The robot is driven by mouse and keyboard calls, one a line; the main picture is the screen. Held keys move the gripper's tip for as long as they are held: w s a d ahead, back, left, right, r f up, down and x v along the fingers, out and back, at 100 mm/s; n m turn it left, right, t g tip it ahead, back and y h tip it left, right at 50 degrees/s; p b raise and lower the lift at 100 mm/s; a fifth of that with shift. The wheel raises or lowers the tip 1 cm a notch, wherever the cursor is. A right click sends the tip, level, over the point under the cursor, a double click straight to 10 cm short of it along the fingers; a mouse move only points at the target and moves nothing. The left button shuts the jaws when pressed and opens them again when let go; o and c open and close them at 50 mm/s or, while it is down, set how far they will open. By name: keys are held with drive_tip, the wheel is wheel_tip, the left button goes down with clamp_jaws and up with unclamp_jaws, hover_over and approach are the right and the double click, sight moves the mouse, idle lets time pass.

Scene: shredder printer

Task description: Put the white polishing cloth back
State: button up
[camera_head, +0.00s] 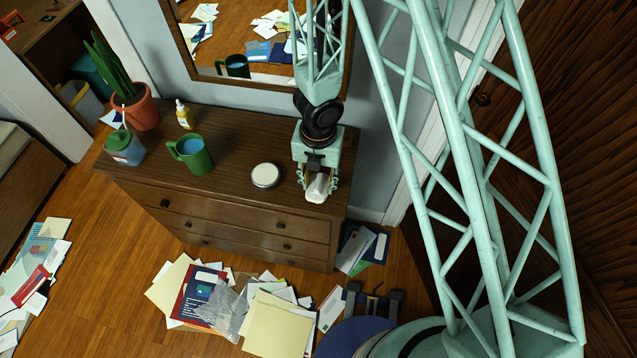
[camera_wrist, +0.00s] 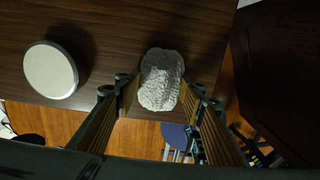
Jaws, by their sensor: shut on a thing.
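The white polishing cloth (camera_wrist: 160,80) is a bunched, textured white bundle between my fingers in the wrist view. It also shows in the head view (camera_head: 317,187) below my gripper, near the front right edge of the dresser top. My gripper (camera_wrist: 160,112) is shut on the cloth; in the head view my gripper (camera_head: 317,180) hangs over the right end of the dresser. I cannot tell whether the cloth touches the dresser top. A round white-lidded tin (camera_head: 265,176) sits to the left of the cloth; it also shows in the wrist view (camera_wrist: 50,70).
A mirror (camera_head: 343,50) hangs behind. Papers (camera_head: 270,328) litter the floor in front.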

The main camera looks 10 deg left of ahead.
sight(319, 181)
drive_tip(key=shift+f, duration=0.15)
drive_tip(key=o, duration=0.8)
drive_tip(key=shift+r, duration=0.25)
drive_tip(key=shift+r+p, duration=3.6)
drive_tip(key=shift+p, duration=0.1)
drive_tip(key=shift+r, duration=0.1)
